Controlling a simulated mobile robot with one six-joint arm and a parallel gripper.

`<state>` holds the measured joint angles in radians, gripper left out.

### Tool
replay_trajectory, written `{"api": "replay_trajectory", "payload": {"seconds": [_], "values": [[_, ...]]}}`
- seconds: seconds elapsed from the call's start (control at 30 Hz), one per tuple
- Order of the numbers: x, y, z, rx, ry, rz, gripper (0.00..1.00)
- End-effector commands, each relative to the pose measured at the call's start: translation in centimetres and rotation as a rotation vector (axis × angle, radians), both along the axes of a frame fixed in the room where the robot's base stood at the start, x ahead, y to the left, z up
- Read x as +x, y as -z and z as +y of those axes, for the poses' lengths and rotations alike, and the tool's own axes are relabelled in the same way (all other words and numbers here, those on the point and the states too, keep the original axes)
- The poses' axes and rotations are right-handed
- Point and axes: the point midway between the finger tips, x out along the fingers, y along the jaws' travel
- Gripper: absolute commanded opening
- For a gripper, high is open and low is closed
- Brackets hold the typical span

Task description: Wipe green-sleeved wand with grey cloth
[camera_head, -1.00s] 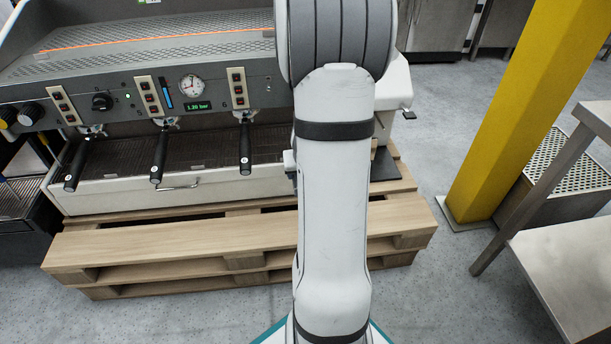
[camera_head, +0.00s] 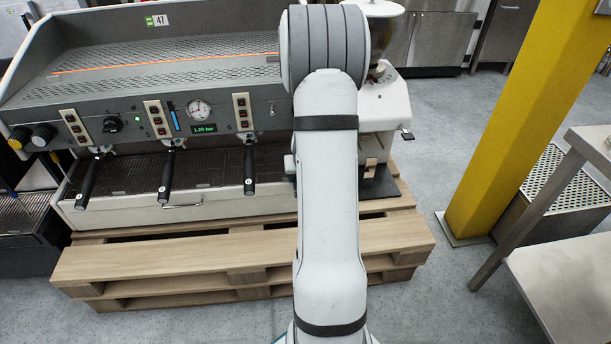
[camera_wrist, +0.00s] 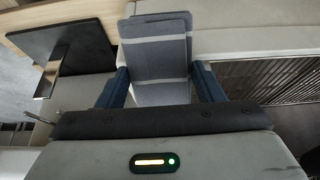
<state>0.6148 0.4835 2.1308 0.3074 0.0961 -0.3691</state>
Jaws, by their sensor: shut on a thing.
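In the wrist view, the grey cloth (camera_wrist: 158,62) is folded flat with a paler stripe. It sits between the two blue fingers of my gripper (camera_wrist: 160,88), which are shut on it. The cloth's far end lies over a pale surface in the picture; I cannot tell whether it touches. In the head view, my arm blocks the gripper, the cloth and the right end of the espresso machine (camera_head: 245,45). I see no green-sleeved wand in either view.
Three black-handled portafilters, one of them here (camera_head: 166,182), jut from the machine, which stands on a wooden pallet (camera_head: 170,262). A pale grinder (camera_head: 388,105) stands right of my arm. A yellow post (camera_head: 525,110) and steel table (camera_head: 570,275) are farther right. Floor between is clear.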

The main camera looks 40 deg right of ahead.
Motion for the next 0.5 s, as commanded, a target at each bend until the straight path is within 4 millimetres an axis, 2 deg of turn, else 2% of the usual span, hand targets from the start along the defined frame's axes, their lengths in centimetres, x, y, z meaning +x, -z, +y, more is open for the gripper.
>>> {"api": "replay_trajectory", "payload": {"seconds": [0.5], "values": [[0.58,-0.07,-0.45,0.0,0.001,0.0,0.43]]}}
